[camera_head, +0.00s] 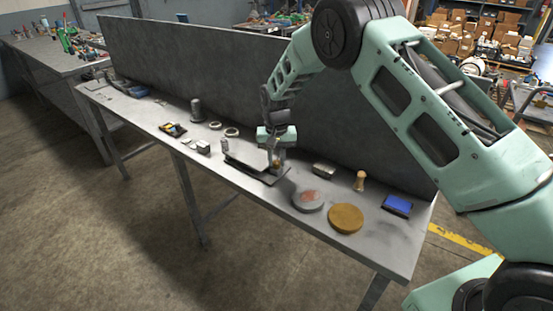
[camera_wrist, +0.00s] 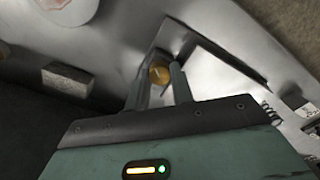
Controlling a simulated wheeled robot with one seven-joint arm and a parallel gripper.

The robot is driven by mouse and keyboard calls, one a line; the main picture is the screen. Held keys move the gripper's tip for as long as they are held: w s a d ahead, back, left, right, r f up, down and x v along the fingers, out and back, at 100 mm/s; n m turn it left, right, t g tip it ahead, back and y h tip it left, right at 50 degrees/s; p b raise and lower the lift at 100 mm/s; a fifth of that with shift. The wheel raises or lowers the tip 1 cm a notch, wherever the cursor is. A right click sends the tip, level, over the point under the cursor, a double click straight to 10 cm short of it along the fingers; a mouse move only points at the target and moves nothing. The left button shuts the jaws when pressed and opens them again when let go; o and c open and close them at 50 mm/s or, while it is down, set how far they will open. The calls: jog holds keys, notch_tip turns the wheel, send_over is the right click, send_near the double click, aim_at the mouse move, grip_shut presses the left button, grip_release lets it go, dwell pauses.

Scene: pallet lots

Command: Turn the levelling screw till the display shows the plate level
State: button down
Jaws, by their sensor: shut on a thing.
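The levelling screw (camera_wrist: 159,72) has a round brass head with a slot mark. It sits at the near right corner of a flat grey plate (camera_head: 243,160) with a dark base below it. My gripper (camera_head: 275,162) points down at that corner, with its fingers on either side of the screw head and shut on it. In the wrist view my gripper (camera_wrist: 160,80) shows the brass head between the two fingertips. A small dark box with a blue face (camera_head: 397,205), which looks like the display, lies at the bench's right end. Its reading is too small to make out.
On the bench (camera_head: 250,186), a grey disc (camera_head: 308,200), a tan disc (camera_head: 346,217), a wooden peg-like piece (camera_head: 360,181) and a metal block (camera_head: 324,169) stand right of the plate. Rings and small parts lie to the left. A tall grey panel (camera_head: 190,60) runs behind.

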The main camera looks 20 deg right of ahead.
aim_at(277, 162)
jog(key=c, duration=1.2)
grip_release()
notch_tip(277, 162, up, 18)
jog(key=b, duration=0.2)
jog(key=shift+f, duration=0.25)
